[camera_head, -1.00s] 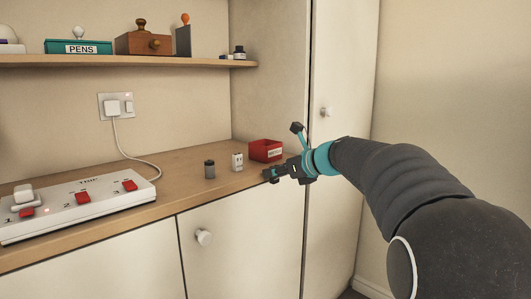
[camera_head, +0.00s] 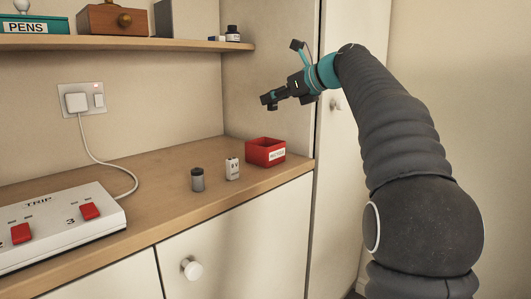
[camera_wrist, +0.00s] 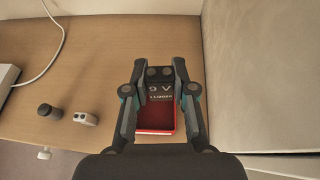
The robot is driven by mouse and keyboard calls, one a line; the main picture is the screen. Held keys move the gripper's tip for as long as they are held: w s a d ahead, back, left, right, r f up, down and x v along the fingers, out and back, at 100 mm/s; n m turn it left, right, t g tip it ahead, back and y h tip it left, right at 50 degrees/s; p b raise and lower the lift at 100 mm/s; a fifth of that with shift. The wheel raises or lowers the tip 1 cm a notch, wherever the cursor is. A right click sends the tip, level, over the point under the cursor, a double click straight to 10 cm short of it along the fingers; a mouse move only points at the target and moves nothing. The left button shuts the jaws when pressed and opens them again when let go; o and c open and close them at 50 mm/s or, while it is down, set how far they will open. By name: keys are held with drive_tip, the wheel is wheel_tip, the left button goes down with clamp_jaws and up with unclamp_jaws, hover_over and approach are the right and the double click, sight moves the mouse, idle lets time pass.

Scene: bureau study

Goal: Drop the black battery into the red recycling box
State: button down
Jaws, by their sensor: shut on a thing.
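My gripper (camera_head: 270,100) is raised above the wooden counter, higher than the red recycling box (camera_head: 265,151). In the wrist view, my gripper (camera_wrist: 159,70) is shut on a black battery (camera_wrist: 160,88) marked 9 V, with two round terminals on top. The battery hangs between the fingers, clear of the counter. The open red box shows below and partly behind the battery in the wrist view (camera_wrist: 155,132); its visible inside looks empty. The battery and fingers hide part of the box's far side.
A white 9 V battery (camera_head: 232,169) and a dark grey cylinder (camera_head: 198,180) stand left of the box. A white switch strip (camera_head: 60,225) lies further left. A shelf (camera_head: 120,42) overhangs at the back, and a tall cabinet stands at right.

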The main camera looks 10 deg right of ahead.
sight(271, 110)
drive_tip(key=f, duration=0.2)
drive_tip(key=f+b, duration=0.1)
drive_tip(key=shift+a+f, duration=0.25)
drive_tip(key=shift+f, duration=0.05)
drive_tip(key=shift+f+b, duration=0.55)
drive_tip(key=shift+b, duration=0.4)
drive_tip(key=c, duration=0.9)
unclamp_jaws()
drive_tip(key=shift+d, duration=0.1)
drive_tip(key=shift+s, duration=0.1)
drive_tip(key=v, duration=1.2)
